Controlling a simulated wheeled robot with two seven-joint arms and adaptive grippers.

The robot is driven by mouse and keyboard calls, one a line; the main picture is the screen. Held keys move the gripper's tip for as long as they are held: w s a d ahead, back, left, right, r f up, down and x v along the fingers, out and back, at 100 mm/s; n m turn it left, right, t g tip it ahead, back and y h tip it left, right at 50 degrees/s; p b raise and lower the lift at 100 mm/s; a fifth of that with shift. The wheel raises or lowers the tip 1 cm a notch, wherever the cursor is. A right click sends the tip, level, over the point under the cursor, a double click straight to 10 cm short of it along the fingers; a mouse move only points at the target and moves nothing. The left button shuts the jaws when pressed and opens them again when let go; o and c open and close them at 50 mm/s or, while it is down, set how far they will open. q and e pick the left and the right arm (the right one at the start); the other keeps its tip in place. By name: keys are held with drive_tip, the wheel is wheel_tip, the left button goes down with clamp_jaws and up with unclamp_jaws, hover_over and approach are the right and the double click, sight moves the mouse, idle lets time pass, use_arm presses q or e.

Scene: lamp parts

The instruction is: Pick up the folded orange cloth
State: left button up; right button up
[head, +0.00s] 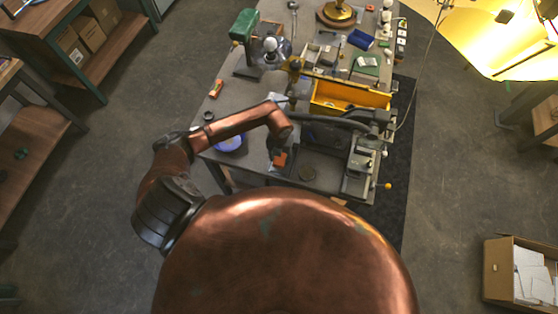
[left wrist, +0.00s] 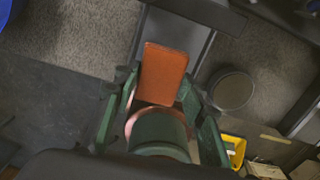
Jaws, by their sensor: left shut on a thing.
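The folded orange cloth (head: 280,160) shows as a small orange patch at the near side of the workbench, just below the end of my left arm. In the left wrist view the orange cloth (left wrist: 163,70) is a flat rectangular block between the green fingers of my left gripper (left wrist: 161,84). The gripper is shut on it. In the head view my left gripper (head: 281,149) is small and partly hidden by my own arm. My right gripper is not in view.
The workbench (head: 237,101) is crowded with tools. A yellow toolbox (head: 350,95) lies beyond the gripper, and a blue round item (head: 229,143) is to its left. A dark round item (left wrist: 231,90) is beside the gripper in the wrist view. Open floor lies left of the bench.

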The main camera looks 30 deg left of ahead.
use_arm(q)
drive_tip(key=s+d+r+b, duration=0.3)
drive_tip(key=s+d+r, duration=0.6)
drive_tip(key=s, duration=0.1)
drive_tip(key=shift+d, duration=0.1)
drive_tip(key=o, duration=0.5)
drive_tip(key=c, duration=0.4)
